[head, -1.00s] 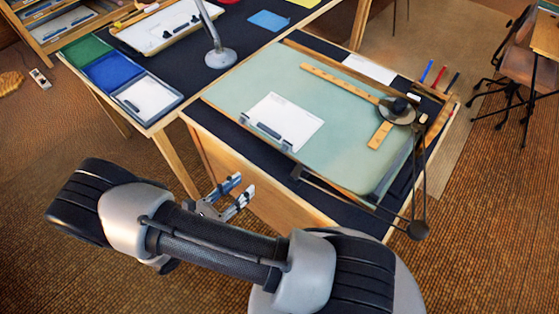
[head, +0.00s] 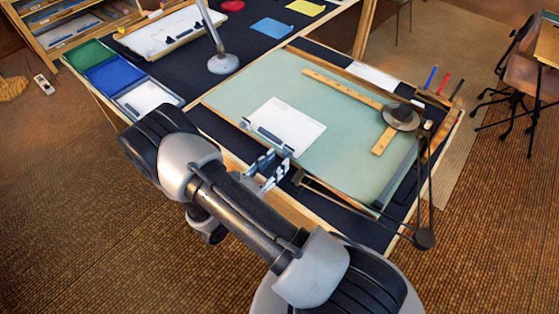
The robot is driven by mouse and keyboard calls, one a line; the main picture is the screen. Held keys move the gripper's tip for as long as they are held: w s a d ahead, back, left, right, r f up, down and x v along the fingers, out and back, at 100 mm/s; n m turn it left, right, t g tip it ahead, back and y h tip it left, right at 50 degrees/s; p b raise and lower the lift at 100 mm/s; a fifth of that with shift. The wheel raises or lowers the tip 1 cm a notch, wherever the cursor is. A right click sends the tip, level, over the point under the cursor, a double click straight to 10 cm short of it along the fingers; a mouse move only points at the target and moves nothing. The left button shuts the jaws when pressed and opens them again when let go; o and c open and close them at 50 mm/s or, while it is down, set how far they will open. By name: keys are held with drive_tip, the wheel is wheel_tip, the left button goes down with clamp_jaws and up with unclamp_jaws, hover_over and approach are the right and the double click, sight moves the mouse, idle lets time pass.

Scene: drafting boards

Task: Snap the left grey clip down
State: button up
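A white sheet (head: 292,120) lies on the pale green drafting board (head: 240,95), near its front edge. The left grey clip (head: 247,123) is at the sheet's left front corner. It is too small to tell whether it is raised or down. A dark bar (head: 268,134) runs along the sheet's front edge. The right clip (head: 288,151) is at the other front corner, partly close behind my gripper. My gripper (head: 272,166) is at the board's front edge, nearer the right clip than the left one. Its two fingers are apart with nothing seen between them.
A lamp post (head: 222,62) and trays (head: 148,97) are on the desk behind and left.

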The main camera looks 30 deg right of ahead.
sight(287, 154)
drive_tip(key=shift+x, duration=1.2)
drive_tip(key=shift+c, duration=0.4)
clamp_jaws()
